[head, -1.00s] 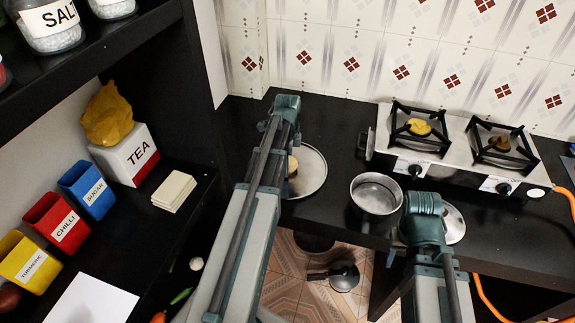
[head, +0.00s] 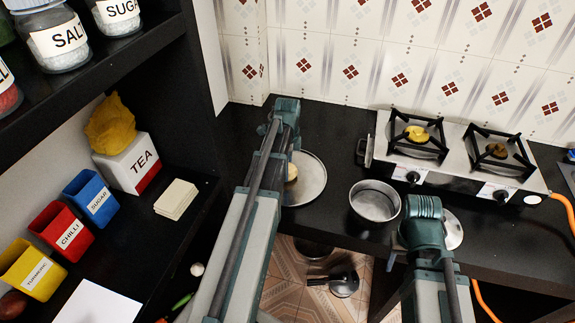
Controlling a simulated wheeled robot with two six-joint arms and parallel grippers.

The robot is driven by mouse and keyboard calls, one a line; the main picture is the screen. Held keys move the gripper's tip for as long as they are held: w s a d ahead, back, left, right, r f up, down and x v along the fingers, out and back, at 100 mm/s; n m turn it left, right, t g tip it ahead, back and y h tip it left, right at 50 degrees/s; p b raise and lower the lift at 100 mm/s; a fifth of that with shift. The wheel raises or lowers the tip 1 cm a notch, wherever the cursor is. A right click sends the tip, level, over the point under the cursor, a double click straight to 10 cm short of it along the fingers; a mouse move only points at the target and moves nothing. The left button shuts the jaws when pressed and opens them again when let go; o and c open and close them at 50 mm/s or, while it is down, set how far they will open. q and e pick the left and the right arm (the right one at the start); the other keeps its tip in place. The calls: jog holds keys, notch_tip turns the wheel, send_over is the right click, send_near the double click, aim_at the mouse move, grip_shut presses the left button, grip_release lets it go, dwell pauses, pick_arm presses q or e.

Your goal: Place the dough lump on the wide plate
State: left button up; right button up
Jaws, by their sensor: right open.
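A wide plate (head: 314,187), round and metallic, lies on the black counter left of the pot. A pale rounded lump, which looks like the dough lump (head: 292,172), shows at the plate's left part. My left arm hides some of both, so I cannot tell whether the lump rests fully on the plate.
A steel pot (head: 375,203) stands right of the plate, with a shiny lid (head: 453,230) partly behind my right arm. A two-burner stove (head: 450,165) holds a yellow and a brown item. Shelves with labelled boxes and jars (head: 58,48) fill the left.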

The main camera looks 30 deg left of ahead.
pick_arm(q)
notch_tip(320, 180, up, 10)
jog(key=p, duration=0.9)
jog(key=shift+r, duration=0.2)
jog(key=s+d+n, duration=0.5)
jog(key=s+d, duration=0.3)
jog(key=d, duration=0.7)
jog(key=s+d+n+y, duration=0.1)
jog(key=s+d+n, duration=0.3)
jog(key=s+d, duration=0.4)
jog(key=d, duration=0.7)
jog(key=shift+s+d+n, duration=0.25)
jog(key=shift+n, duration=0.15)
